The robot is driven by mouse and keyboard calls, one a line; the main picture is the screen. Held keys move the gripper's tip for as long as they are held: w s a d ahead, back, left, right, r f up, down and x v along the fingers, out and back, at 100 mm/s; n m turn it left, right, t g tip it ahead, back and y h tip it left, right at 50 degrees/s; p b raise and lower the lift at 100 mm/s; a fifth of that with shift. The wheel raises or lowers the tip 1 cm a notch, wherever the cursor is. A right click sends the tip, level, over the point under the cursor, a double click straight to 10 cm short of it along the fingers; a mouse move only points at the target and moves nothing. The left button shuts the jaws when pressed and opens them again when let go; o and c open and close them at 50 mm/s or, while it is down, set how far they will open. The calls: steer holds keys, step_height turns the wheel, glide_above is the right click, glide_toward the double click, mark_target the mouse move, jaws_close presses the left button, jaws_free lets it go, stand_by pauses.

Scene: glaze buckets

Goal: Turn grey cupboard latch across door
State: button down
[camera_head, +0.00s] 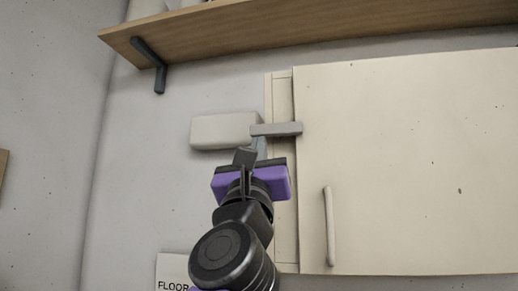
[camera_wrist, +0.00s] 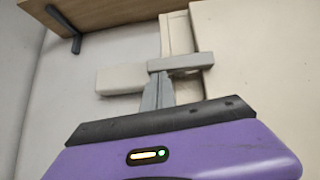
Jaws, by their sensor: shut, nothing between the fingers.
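The grey latch (camera_head: 278,129) is a short flat bar lying near level at the upper left of the cupboard. Its right end reaches over the left edge of the cream door (camera_head: 400,160). The latch also shows in the wrist view (camera_wrist: 182,62). My gripper (camera_head: 260,146) is shut and empty, with its fingertips just below the left part of the latch. In the wrist view the fingers (camera_wrist: 158,92) point up to the underside of the latch. I cannot tell whether they touch it. The door looks closed in its frame (camera_head: 280,94).
A pale block (camera_head: 217,131) sits on the wall just left of the latch. An upright door handle (camera_head: 329,226) is lower right of my gripper. A wooden shelf (camera_head: 300,29) with a dark bracket (camera_head: 152,65) runs above. A sign (camera_head: 172,272) is at lower left.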

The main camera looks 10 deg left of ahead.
steer(key=shift+f, duration=0.1)
steer(key=w+f+b+v, duration=0.1)
steer(key=b+v, duration=0.5)
steer(key=v, duration=0.6)
steer(key=shift+w+a+f, duration=0.15)
steer(key=shift+a+f, duration=0.25)
steer(key=shift+f, duration=0.3)
